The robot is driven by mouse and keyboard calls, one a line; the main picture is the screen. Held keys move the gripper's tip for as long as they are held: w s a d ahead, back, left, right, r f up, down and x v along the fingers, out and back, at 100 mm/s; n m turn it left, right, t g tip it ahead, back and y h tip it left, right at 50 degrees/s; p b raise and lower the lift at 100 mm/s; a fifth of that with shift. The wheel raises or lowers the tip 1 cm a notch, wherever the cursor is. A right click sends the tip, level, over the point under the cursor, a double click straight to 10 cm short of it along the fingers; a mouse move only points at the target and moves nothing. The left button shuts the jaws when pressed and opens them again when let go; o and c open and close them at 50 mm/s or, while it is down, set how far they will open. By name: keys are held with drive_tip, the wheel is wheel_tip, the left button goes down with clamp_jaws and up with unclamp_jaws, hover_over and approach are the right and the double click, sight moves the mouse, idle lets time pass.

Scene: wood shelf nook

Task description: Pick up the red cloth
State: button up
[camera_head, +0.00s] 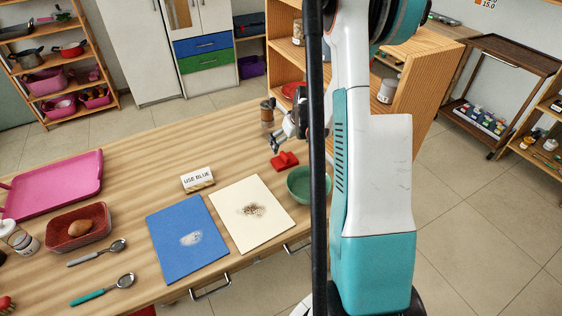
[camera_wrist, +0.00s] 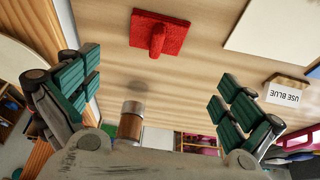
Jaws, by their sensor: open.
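The red cloth (camera_head: 285,160) lies on the wooden table near its far right edge, just beyond the green bowl. It looks like a flat square with a raised fold in its middle. In the wrist view the cloth (camera_wrist: 159,32) is at the top centre, ahead of the fingers. My gripper (camera_head: 277,141) is open and empty above the table, slightly above and left of the cloth in the head view. In the wrist view my gripper (camera_wrist: 155,100) has its two green-padded fingers spread wide, with nothing between the pads.
A brown cylindrical jar (camera_head: 267,112) stands close behind my gripper. The green bowl (camera_head: 308,186), a cream board (camera_head: 271,228), a blue board (camera_head: 165,257) and a "USE BLUE" block (camera_head: 197,180) are nearby. A wooden shelf (camera_head: 285,55) stands behind.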

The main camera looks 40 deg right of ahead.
sight(285, 155)
drive_tip(key=b+x, duration=0.2)
drive_tip(key=x, duration=0.5)
drive_tip(key=shift+w+f, duration=0.15)
drive_tip(key=shift+f, duration=0.1)
drive_tip(key=shift+d+b+x, duration=0.15)
drive_tip(key=shift+b+x, duration=0.45)
drive_tip(key=shift+x, duration=0.75)
drive_tip(key=shift+d+b+x, duration=0.2)
drive_tip(key=shift+b+x, duration=0.35)
drive_tip(key=shift+x, duration=0.75)
drive_tip(key=shift+c, duration=0.2)
drive_tip(key=c, duration=0.9)
drive_tip(key=shift+c, duration=0.2)
drive_tip(key=shift+r, duration=0.15)
wheel_tip(285, 155, up, 20)
drive_tip(key=p, duration=0.6)
